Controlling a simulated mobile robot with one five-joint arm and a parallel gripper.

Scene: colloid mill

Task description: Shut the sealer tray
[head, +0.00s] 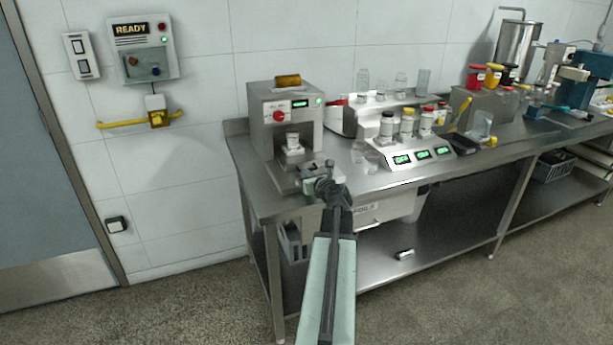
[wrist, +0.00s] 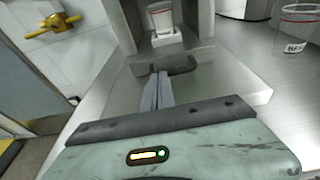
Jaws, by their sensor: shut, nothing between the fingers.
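The sealer (head: 284,115) is a steel box machine with a red knob and a small green display, at the left end of the steel bench. A cup in a white holder (wrist: 162,40) sits in its front bay; it also shows in the head view (head: 292,143). The sealer tray's dark handle (wrist: 182,68) is at the front below the cup. My gripper (wrist: 158,78) is shut and empty, its fingertips right at the handle's left part. I cannot tell whether they touch it. In the head view my gripper (head: 318,180) hides part of the sealer's front base.
A clear beaker (wrist: 298,30) stands right of the sealer on the bench. A sloped unit with several capped jars (head: 415,148) is farther right. A yellow valve (head: 157,119) is on the wall at left. The floor in front is clear.

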